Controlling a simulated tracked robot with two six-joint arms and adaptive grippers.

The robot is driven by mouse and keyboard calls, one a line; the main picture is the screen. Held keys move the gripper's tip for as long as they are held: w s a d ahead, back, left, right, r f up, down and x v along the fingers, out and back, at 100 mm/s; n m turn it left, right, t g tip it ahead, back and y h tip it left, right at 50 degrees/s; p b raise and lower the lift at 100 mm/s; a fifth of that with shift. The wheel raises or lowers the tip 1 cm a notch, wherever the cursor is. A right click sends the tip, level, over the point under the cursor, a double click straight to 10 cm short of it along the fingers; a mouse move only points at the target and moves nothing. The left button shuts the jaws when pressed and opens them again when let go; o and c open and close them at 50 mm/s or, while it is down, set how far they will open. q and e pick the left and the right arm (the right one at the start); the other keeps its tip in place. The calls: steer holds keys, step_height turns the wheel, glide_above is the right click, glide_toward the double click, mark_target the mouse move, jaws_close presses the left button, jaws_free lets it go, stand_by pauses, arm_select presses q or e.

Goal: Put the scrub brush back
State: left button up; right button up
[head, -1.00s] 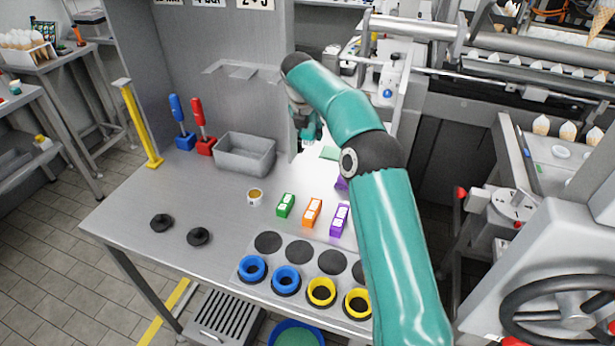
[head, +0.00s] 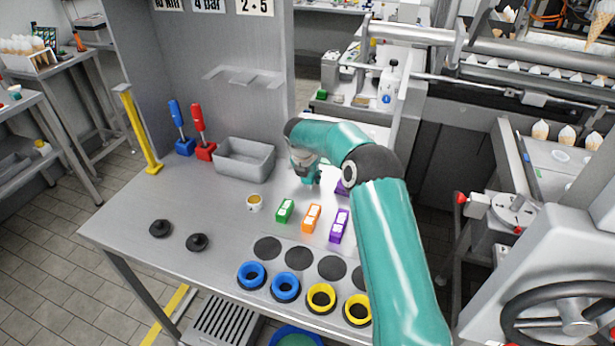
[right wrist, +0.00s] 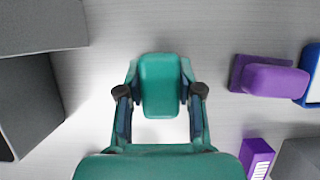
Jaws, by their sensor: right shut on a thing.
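My right gripper (head: 309,180) is low over the bench, behind the green and orange blocks. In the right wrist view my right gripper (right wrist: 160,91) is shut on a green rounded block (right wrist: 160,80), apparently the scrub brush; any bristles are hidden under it. I cannot tell if it touches the bench. A purple piece (right wrist: 272,79) of similar shape, on a darker purple base, lies to its right; it partly shows behind my arm in the head view (head: 342,187). My left gripper is not in view.
A grey bin (head: 244,160) stands left of my gripper, beside red (head: 204,150) and blue (head: 184,145) upright tools in bases. A small cup (head: 254,203) and green, orange (head: 311,218) and purple blocks stand in front. Blue and yellow rings line the front edge.

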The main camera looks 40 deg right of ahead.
steer(key=o, duration=1.1)
steer(key=b+v, duration=0.1)
steer(key=v, duration=1.1)
